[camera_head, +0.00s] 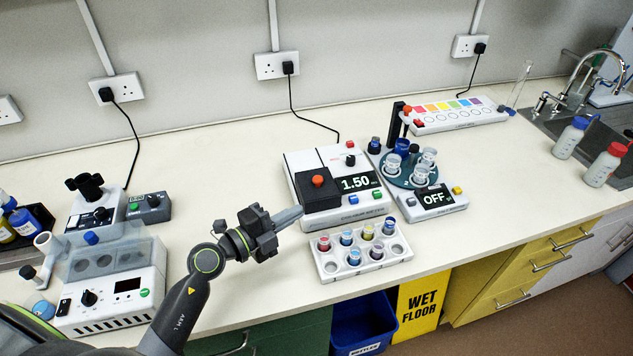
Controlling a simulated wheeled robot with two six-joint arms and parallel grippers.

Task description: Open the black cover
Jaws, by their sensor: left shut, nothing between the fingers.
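The black cover (318,193) is a dark square lid with an orange-red knob (317,181) on top. It lies closed on the left front of the white device (363,199) whose display reads 1.50. My left gripper (294,214) is shut and empty. Its fingertips are at the lower left edge of the cover; I cannot tell whether they touch it. What is under the cover is hidden. My right gripper is not in view.
A white rack (333,268) with several coloured vials stands in front of the device. A round turntable unit (437,203) reading OFF stands to its right. Another white machine (108,318) is at the left. The bench behind is mostly clear.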

